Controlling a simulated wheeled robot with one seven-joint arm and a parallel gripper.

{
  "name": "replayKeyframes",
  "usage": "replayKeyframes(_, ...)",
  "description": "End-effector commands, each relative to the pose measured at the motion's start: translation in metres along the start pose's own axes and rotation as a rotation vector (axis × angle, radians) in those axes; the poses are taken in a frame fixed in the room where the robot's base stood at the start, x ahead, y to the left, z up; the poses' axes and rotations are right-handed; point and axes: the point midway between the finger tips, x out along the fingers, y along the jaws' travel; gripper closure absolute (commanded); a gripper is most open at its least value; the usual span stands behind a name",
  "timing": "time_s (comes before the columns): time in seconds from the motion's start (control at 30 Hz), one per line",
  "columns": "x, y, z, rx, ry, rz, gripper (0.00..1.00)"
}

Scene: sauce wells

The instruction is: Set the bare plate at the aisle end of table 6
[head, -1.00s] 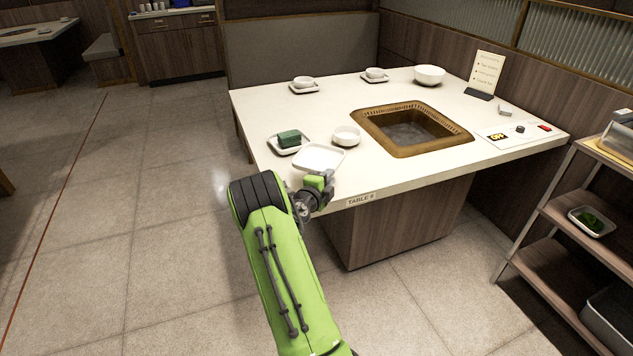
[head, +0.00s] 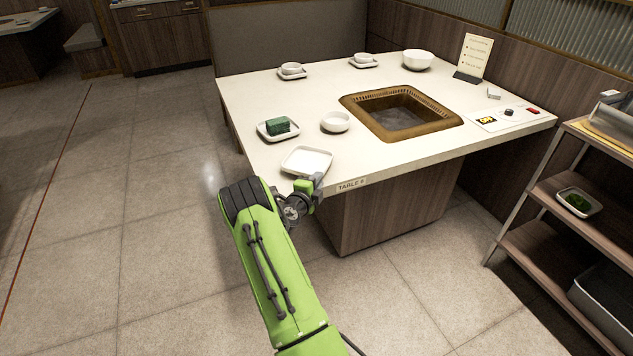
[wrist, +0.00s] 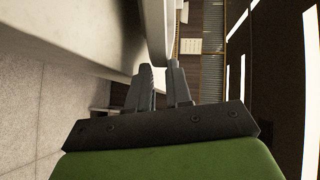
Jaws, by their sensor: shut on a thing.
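A bare white rectangular plate (head: 307,160) is at the near left corner of the table (head: 262,95), beside the table label (head: 352,185). My gripper (head: 309,184) is shut on the plate's near rim. In the wrist view the two fingers (wrist: 160,82) are close together, with a pale surface running past them that looks like the plate (wrist: 154,30). The plate looks about level and over the tabletop or on it; I cannot tell whether it touches.
Behind the plate are a white bowl (head: 335,122) and a plate with a green block (head: 278,127). A sunken grill (head: 400,113) fills the table's middle. Cups on saucers stand at the back. A shelf cart (head: 545,190) stands at the right. The floor at left is clear.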

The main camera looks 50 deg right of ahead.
Motion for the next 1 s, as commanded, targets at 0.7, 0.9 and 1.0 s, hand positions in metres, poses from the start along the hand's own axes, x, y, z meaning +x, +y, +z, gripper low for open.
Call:
replayKeyframes(0.7, 0.002, 0.009, 0.001, 0.0, 0.0, -0.001, 0.79)
replayKeyframes(0.9, 0.001, 0.01, 0.001, 0.0, 0.001, 0.002, 0.51)
replayKeyframes(1.0, 0.001, 0.011, 0.001, -0.001, 0.001, 0.006, 0.51)
